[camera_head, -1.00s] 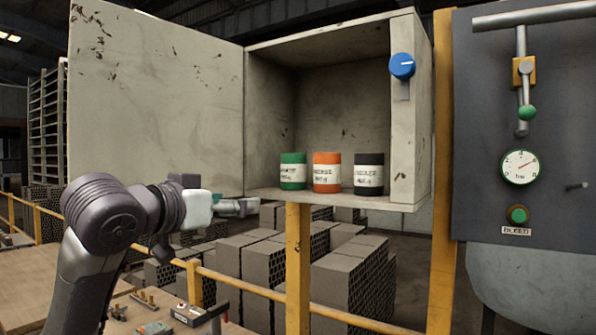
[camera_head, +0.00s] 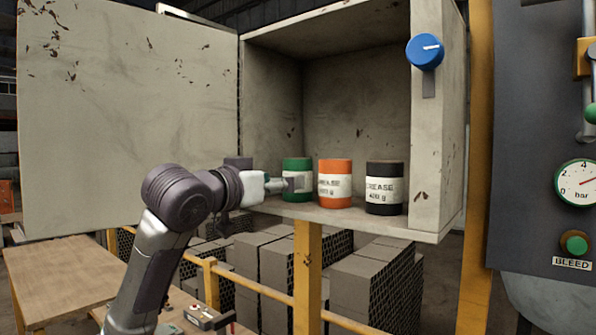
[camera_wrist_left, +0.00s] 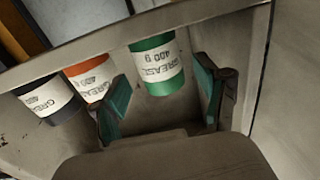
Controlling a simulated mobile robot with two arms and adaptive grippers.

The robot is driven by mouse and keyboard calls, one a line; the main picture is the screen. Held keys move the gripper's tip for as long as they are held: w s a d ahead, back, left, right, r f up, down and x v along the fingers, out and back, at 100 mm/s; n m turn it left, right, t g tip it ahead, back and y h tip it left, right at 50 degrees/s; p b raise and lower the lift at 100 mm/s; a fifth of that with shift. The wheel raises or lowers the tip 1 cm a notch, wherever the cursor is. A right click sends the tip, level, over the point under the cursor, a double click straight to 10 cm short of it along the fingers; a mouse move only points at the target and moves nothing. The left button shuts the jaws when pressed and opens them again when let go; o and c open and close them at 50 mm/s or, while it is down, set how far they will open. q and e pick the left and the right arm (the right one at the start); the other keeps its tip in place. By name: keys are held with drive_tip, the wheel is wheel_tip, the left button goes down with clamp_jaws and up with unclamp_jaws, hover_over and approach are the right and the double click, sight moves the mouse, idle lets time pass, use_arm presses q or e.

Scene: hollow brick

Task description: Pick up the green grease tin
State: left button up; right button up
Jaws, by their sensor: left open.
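The green grease tin (camera_head: 297,166) stands upright at the left end of a row of tins in the open wall cabinet (camera_head: 375,224). In the left wrist view the green tin (camera_wrist_left: 157,68) is between and just ahead of the two teal-padded fingers. My left gripper (camera_head: 292,184) is at the cabinet's front edge, in front of the green tin and hiding part of its label. In the left wrist view its fingers (camera_wrist_left: 160,98) are spread, with a gap on both sides of the tin. My right gripper is not in view.
An orange tin (camera_head: 335,182) stands right of the green one, then a black tin (camera_head: 385,187). The cabinet door (camera_head: 125,110) is swung open to the left. A yellow post (camera_head: 307,270) is below the shelf. A gauge panel (camera_head: 535,150) is at the right.

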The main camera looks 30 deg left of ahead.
use_arm(q)
drive_tip(key=w+p, duration=0.2)
drive_tip(key=shift+w+d+r, duration=0.1)
drive_tip(key=shift+w, duration=0.2)
drive_tip(key=w+p, duration=0.2)
drive_tip(key=w, duration=0.1)
drive_tip(key=shift+d, duration=0.1)
drive_tip(key=shift+w+f, duration=0.2)
drive_tip(key=shift+f, duration=0.1)
drive_tip(key=c, duration=1.2)
drive_tip(key=shift+c, duration=0.8)
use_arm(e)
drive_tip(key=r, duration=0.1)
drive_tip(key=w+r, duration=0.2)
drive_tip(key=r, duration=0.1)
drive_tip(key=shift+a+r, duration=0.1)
use_arm(q)
drive_tip(key=shift+r, duration=0.3)
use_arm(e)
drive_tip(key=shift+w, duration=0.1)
